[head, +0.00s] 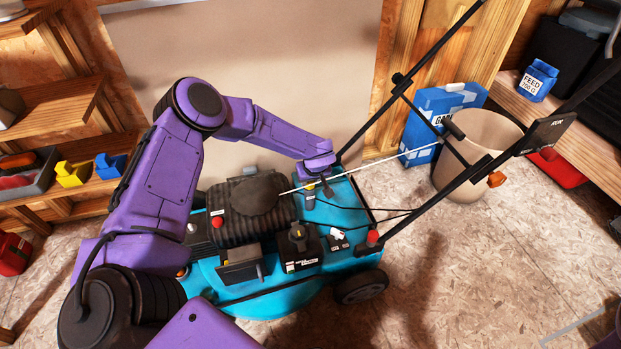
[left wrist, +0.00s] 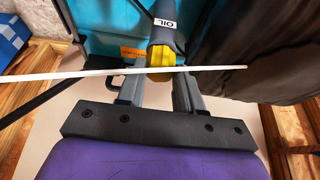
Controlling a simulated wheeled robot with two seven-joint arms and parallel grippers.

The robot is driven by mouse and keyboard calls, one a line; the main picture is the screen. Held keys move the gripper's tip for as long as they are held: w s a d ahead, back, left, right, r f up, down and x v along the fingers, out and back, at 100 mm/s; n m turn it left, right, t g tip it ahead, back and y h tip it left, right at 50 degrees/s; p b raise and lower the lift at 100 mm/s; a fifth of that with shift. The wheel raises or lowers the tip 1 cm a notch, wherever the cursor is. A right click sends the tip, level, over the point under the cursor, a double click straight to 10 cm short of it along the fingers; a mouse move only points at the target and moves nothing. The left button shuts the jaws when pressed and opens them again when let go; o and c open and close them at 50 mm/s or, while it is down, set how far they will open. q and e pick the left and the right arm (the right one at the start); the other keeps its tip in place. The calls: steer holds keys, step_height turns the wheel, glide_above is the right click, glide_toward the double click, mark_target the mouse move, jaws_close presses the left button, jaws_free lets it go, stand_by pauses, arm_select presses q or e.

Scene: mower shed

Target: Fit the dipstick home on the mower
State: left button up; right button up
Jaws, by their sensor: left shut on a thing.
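The mower (head: 262,295) has a turquoise deck, a dark engine and a black handlebar rising to the right. My left gripper (head: 317,180) reaches over the deck beside the engine. In the left wrist view, the two fingers of my left gripper (left wrist: 158,84) are shut on the dipstick's yellow cap (left wrist: 160,72). The cap is at the end of the dark oil tube (left wrist: 166,28), which bears an OIL label. The dipstick's rod is hidden. I cannot tell whether the cap is fully seated. My right gripper is not in view.
A white cord (head: 372,168) runs from the engine to the handlebar and crosses near my left gripper. A beige bin (head: 462,180) stands behind the handlebar, with a blue box (head: 425,105) beside it.

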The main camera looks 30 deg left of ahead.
arm_select(q)
steer(key=shift+f, duration=0.2)
steer(key=o, duration=1.1)
steer(key=p+v, duration=0.3)
steer(key=v, duration=0.7)
steer(key=shift+r+p, duration=0.25)
steer(key=shift+p, duration=0.15)
steer(key=shift+d, duration=0.1)
